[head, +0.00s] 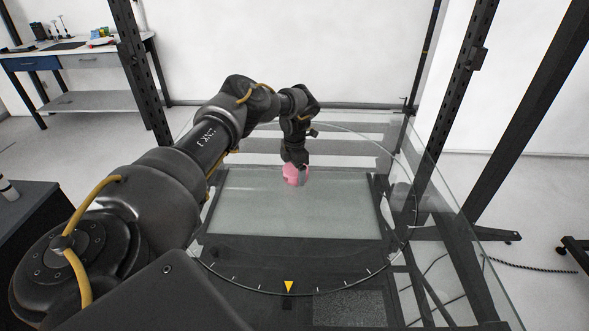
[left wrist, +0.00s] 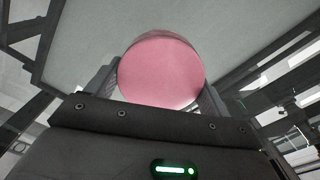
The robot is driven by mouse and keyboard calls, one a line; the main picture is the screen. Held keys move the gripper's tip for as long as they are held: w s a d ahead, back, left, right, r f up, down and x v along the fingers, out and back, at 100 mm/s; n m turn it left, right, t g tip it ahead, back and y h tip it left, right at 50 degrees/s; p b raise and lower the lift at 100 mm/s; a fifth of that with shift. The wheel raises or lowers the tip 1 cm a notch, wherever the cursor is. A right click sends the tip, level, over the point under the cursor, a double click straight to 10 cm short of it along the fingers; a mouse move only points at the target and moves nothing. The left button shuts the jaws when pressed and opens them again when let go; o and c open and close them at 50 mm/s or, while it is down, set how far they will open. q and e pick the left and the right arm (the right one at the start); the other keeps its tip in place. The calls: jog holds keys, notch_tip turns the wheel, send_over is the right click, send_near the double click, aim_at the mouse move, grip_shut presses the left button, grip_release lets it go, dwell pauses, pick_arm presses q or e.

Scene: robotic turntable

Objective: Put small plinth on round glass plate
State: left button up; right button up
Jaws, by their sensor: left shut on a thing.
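The small plinth is a pink round piece (head: 292,174), held at the end of my left arm above the glass. My left gripper (head: 297,180) is shut on it. In the left wrist view the plinth (left wrist: 162,72) fills the space between the two fingers (left wrist: 160,95), its flat round face toward the camera. The round glass plate (head: 240,272) is a clear disc with a dark ticked rim and a yellow triangle mark at its front. My right gripper is not in view.
A pale rectangular panel (head: 290,215) shows through the glass. Dark frame posts (head: 462,95) stand at the left and right of the glass. A workbench (head: 75,58) with small items is at the back left. The plate's surface looks bare.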

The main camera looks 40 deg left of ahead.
pick_arm(q)
jog(key=shift+f, duration=0.1)
jog(key=o, duration=1)
jog(key=shift+f, duration=0.1)
jog(key=shift+r, duration=0.5)
notch_tip(320, 180, up, 11)
jog(key=b, duration=0.2)
jog(key=shift+r, duration=0.2)
